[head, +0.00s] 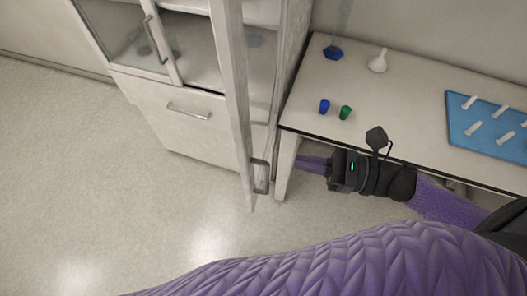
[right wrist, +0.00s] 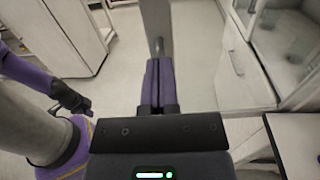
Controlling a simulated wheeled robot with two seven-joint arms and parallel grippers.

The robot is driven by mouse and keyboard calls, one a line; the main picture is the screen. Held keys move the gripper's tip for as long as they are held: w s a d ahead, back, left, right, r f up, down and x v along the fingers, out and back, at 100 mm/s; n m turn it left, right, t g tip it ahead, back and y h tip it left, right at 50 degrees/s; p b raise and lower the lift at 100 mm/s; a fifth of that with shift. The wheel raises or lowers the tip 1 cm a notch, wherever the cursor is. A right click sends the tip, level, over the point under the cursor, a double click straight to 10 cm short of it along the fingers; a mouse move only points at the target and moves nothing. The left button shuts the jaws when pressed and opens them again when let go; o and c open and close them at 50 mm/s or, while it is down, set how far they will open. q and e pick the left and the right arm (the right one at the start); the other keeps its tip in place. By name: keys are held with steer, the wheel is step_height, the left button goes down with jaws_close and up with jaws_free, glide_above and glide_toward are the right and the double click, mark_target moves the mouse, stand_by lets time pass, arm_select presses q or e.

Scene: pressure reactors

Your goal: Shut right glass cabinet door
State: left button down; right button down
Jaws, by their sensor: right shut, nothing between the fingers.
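The right glass cabinet door (head: 233,85) stands open, swung out from the cabinet, and shows nearly edge-on. Its handle (head: 261,178) is near its free end. My right gripper (head: 299,161) is shut and empty, just right of the door by the table's front leg, fingers pointing left toward the door. In the right wrist view the closed purple fingers (right wrist: 159,64) point at the door edge (right wrist: 156,18) and its handle (right wrist: 159,46); I cannot tell whether they touch. My left gripper (right wrist: 82,104) shows small at the left of that view; its jaws are unclear.
The left glass door (head: 120,30) looks closed. A lower cabinet front (head: 165,125) has a bar handle. The table (head: 310,95) at right holds blue and green cups, a white funnel and a blue tray (head: 460,140) with white pieces. The floor (head: 130,200) left of the door is clear.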

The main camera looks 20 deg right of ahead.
mark_target(250, 152)
steer(key=p+x, duration=0.1)
steer(key=x, duration=0.5)
steer(key=shift+w+a+r, duration=0.15)
steer(key=shift+w+a, duration=0.3)
steer(key=shift+a, duration=0.35)
